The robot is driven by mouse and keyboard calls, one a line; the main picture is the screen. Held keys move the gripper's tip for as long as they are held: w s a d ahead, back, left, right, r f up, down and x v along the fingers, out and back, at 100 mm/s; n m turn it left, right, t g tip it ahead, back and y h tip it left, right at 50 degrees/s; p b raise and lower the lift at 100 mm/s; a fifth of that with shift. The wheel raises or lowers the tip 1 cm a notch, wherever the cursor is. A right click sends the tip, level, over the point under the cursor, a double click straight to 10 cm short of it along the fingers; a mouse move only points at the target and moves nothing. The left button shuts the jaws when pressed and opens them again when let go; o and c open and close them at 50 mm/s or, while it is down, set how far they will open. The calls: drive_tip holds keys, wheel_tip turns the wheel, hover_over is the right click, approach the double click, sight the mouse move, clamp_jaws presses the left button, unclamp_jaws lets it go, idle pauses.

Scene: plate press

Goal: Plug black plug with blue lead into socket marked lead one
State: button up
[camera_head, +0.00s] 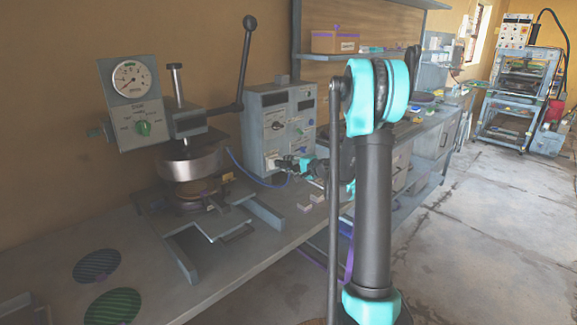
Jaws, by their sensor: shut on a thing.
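The grey control box (281,122) stands on the bench, with dials, small displays and sockets on its front. My gripper (286,163) is at the lower front of this box and is shut on the black plug, which is mostly hidden by the fingers. The blue lead (252,178) runs from the press, sags over the bench and rises towards my gripper. The socket marked lead one cannot be made out; its marking is too small. I cannot tell whether the plug touches the socket or is apart from it.
The press (190,165), with a gauge panel (134,103) and a long black lever (246,65), stands left of the box. Two round ribbed plates (97,264) lie at the bench's front left. Small pale blocks (311,201) lie near my gripper. A shelf with a cardboard box (335,42) hangs above.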

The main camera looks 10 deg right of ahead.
drive_tip(key=shift+x, duration=0.85)
drive_tip(key=o, duration=1.2)
drive_tip(key=shift+o, duration=0.2)
drive_tip(key=v, duration=1.2)
drive_tip(key=s+a+f+n+g+h, duration=0.1)
drive_tip(key=s+a+f+n+g, duration=0.15)
drive_tip(key=s, duration=0.55)
drive_tip(key=s+a+f+n+g+h, duration=0.2)
drive_tip(key=s+a+f+n, duration=0.15)
drive_tip(key=s, duration=0.45)
drive_tip(key=s+d+f+n+g+h, duration=0.1)
drive_tip(key=s+d+f+n+h, duration=0.1)
drive_tip(key=s, duration=0.7)
drive_tip(key=s+d+f+n+g+h, duration=0.2)
drive_tip(key=s+f, duration=0.3)
drive_tip(key=s, duration=0.5)
drive_tip(key=shift+s+d+f+n+h, duration=0.25)
drive_tip(key=shift+d+f+n+h, duration=0.15)
drive_tip(key=shift+d+h, duration=0.5)
